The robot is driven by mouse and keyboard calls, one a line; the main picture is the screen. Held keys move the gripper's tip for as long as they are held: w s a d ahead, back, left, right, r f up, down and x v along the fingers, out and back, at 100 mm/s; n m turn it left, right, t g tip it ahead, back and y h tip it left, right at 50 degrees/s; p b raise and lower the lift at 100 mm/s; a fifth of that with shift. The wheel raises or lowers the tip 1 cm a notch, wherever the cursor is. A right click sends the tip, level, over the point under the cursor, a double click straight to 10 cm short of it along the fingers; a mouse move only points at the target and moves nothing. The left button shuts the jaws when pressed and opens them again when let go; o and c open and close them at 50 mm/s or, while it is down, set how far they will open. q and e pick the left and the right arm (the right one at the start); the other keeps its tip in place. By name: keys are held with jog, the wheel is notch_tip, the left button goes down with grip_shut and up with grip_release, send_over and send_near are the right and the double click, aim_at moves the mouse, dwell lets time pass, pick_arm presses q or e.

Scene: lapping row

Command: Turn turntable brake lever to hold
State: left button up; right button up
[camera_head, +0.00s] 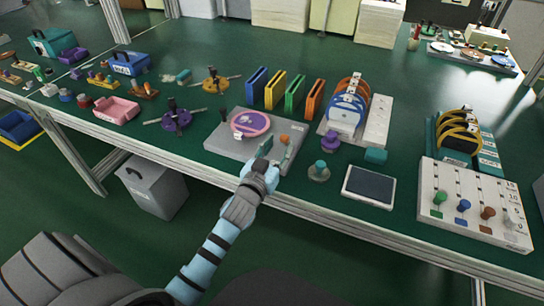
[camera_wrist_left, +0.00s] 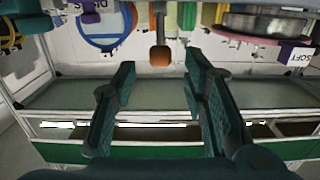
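The turntable stands on a grey base plate (camera_head: 225,145) near the front edge of the green bench. The brake lever's orange knob (camera_head: 284,139) is at the plate's right side. In the left wrist view the orange knob (camera_wrist_left: 160,56) is ahead of my left gripper (camera_wrist_left: 158,75), roughly between the lines of its two spread fingers, without visible contact. My left gripper (camera_head: 279,149) is open and empty. The hold mark cannot be read. My right gripper is not in view.
A purple knob (camera_head: 330,141) and a grey-based teal knob (camera_head: 319,171) stand right of the plate, near a dark tablet (camera_head: 369,186). Upright coloured plates (camera_head: 295,93) stand behind. A purple handwheel (camera_head: 176,119) is at left. The bench's front edge runs below my left gripper.

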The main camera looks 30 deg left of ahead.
pick_arm(q)
jog(key=s, duration=0.6)
jog(key=shift+s+d+r, duration=0.2)
jog(key=shift+s+d, duration=0.1)
jog(key=shift+s, duration=0.05)
